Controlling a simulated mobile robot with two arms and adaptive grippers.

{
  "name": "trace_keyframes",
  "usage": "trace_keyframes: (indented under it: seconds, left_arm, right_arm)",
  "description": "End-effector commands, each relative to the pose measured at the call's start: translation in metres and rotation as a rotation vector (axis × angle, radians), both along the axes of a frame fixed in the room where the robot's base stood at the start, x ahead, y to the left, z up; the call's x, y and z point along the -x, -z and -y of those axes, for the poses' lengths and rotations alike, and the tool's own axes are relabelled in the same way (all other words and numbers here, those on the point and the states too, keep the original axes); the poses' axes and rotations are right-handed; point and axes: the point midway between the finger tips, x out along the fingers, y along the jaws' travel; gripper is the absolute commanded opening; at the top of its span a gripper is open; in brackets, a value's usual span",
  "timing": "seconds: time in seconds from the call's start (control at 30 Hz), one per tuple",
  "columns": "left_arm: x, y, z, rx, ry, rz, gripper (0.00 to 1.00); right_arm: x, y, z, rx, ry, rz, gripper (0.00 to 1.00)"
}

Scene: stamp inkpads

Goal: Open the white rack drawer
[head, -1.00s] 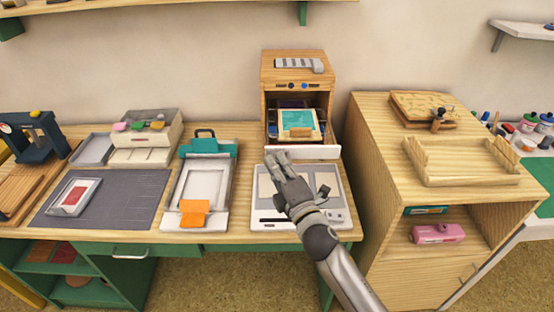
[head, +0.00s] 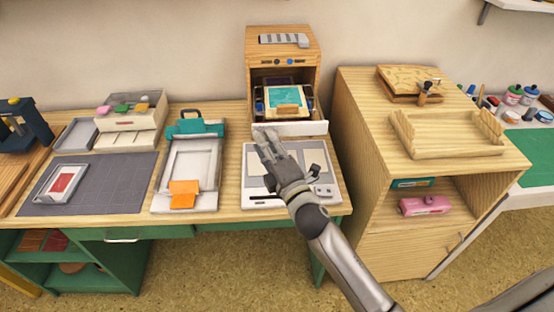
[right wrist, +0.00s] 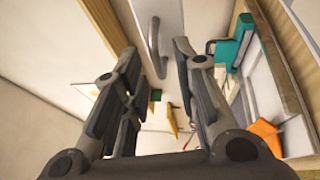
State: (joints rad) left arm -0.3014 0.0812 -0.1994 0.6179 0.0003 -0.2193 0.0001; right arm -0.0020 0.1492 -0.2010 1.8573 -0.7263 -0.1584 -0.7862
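The white rack drawer (head: 302,128) is at the bottom of a wooden cabinet (head: 284,38) at the back of the bench. Its white front stands out from the cabinet opening, and a teal-topped item (head: 285,96) shows above and behind it. My right gripper (head: 266,137) is in front of the left part of the drawer front. In the right wrist view my right gripper (right wrist: 160,75) has its fingers spread, with a grey bar handle (right wrist: 152,45) on a white panel beyond and between the tips. Contact cannot be told. My left gripper is not in view.
A white-and-grey device (head: 260,181) lies below my right gripper. A white press frame (head: 191,165) with an orange tab (head: 184,194) is to its left. A taller wooden cabinet (head: 375,165) stands close on the right. The dark mat (head: 95,185) has free room.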

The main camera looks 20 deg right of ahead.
Motion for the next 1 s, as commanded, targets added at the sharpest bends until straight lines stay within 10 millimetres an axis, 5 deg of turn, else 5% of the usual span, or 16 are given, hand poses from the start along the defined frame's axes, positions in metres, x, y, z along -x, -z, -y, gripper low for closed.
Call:
trace_keyframes:
  seconds: [0.53,1.0]
  left_arm:
    - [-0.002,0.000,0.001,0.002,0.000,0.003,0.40]
    - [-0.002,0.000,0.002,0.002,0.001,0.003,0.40]
  right_arm:
    - [0.090,0.014,0.011,-0.002,0.001,-0.003,0.28]
    - [0.110,0.016,0.013,0.000,0.001,0.000,0.28]
